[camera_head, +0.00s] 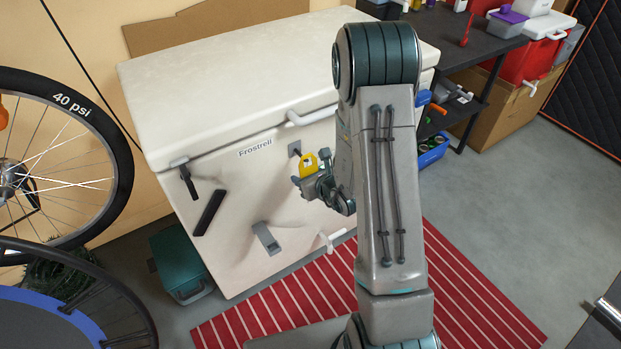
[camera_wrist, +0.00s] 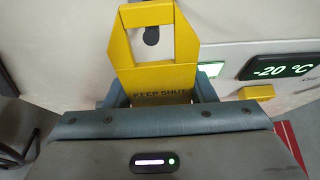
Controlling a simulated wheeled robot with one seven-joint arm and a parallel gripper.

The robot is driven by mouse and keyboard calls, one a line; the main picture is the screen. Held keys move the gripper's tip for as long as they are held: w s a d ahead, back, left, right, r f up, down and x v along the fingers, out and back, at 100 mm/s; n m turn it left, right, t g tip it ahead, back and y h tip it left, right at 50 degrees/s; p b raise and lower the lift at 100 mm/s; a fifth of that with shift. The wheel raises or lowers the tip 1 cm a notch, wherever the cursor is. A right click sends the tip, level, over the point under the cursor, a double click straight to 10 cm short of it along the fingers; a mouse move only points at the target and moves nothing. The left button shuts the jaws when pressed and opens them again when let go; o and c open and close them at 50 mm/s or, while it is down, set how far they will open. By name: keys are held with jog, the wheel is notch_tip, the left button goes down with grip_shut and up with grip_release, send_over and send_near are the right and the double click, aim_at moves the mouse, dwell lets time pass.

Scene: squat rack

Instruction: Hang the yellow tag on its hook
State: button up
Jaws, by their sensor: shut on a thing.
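The yellow tag (camera_wrist: 160,80) is marked KEEP SHUT and has an open loop at its top. My gripper (camera_wrist: 158,97) is shut on its lower part, with a finger on each side. In the head view the tag (camera_head: 309,163) stands upright in my gripper (camera_head: 312,183), close to the freezer's front. A dark round-ended hook (camera_wrist: 151,36) shows through the loop in the wrist view. I cannot tell whether it passes through the loop or lies behind it. In the head view a grey plate (camera_head: 294,148) with a dark middle is just up and left of the tag.
The white chest freezer (camera_head: 225,80) has a white lid handle (camera_head: 310,116) above my gripper and a grey latch (camera_head: 266,238) below. A red striped mat (camera_head: 290,304) covers the floor.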

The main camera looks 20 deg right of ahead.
aim_at(296, 169)
jog(key=shift+w+a, duration=0.3)
jog(key=shift+w, duration=0.45)
jog(key=shift+b+x, duration=0.65)
jog(key=shift+x, duration=0.25)
jog(key=shift+f, duration=0.1)
jog(key=o, duration=1)
jog(key=shift+o, duration=0.2)
